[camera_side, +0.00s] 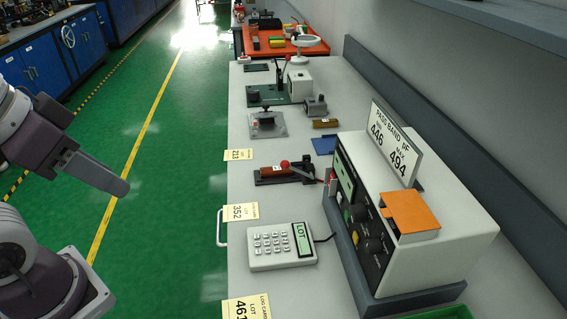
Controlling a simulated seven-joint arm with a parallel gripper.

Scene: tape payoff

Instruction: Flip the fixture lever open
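The fixture (286,174) is a dark, low holder on the light bench, near the middle of the picture. A reddish-brown block (272,172) lies in it. The lever (284,164) has a red ball knob, which sits just above the block; a dark arm runs from the fixture's right end. I cannot tell the lever's exact angle. My gripper (119,187) is at the left, over the green floor and well left of the bench, far from the lever. It shows as one grey, blunt end, so its fingers cannot be told apart. I see nothing held.
A tester (440,235) with knobs and a number sign (394,145) stands right of the fixture. A keypad (281,246) lies in front of it. Yellow cards (239,212) line the bench's left edge. A metal plate fixture (267,124) stands behind. Space left of the bench is free.

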